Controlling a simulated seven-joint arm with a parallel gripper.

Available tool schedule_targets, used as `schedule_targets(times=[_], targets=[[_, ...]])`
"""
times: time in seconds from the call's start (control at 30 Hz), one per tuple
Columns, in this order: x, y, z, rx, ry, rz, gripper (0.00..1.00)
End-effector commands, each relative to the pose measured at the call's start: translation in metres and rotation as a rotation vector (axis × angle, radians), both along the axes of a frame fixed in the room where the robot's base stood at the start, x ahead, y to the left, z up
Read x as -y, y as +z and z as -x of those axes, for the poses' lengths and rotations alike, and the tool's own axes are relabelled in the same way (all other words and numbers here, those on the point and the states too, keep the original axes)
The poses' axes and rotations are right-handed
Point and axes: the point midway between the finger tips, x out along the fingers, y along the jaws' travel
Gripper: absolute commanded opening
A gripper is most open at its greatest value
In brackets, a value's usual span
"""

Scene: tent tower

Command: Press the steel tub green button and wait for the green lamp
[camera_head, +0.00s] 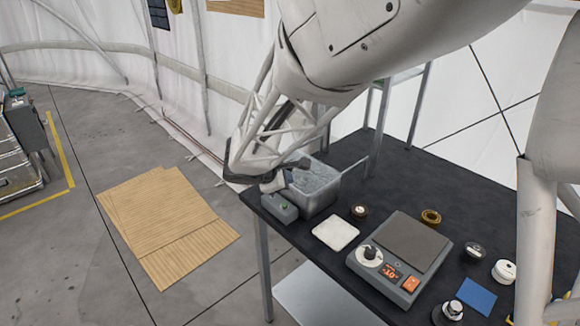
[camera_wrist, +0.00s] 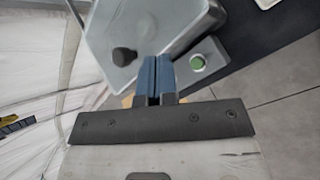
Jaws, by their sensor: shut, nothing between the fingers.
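The steel tub (camera_head: 322,186) stands at the left corner of the black table. A small grey box (camera_head: 279,208) sits against its near side and carries a green button (camera_head: 284,206). The button also shows in the wrist view (camera_wrist: 197,62), just right of my fingertips. My gripper (camera_wrist: 156,62) is shut and empty, its blue fingers over the tub's edge beside the box. In the head view the gripper is mostly hidden by my arm. A dark knob (camera_wrist: 124,56) sits on the tub's top. I cannot pick out a separate lit green lamp.
A white pad (camera_head: 335,232) and a grey scale (camera_head: 400,258) with a red display lie to the right on the black table (camera_head: 400,170). Small round items and a blue card (camera_head: 477,297) lie farther right. The floor holds flat cardboard (camera_head: 168,222).

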Motion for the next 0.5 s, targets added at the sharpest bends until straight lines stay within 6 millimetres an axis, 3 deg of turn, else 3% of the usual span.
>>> schedule_targets(times=[0.5], targets=[[0.000,-0.047,0.000,0.000,0.001,0.001,0.00]])
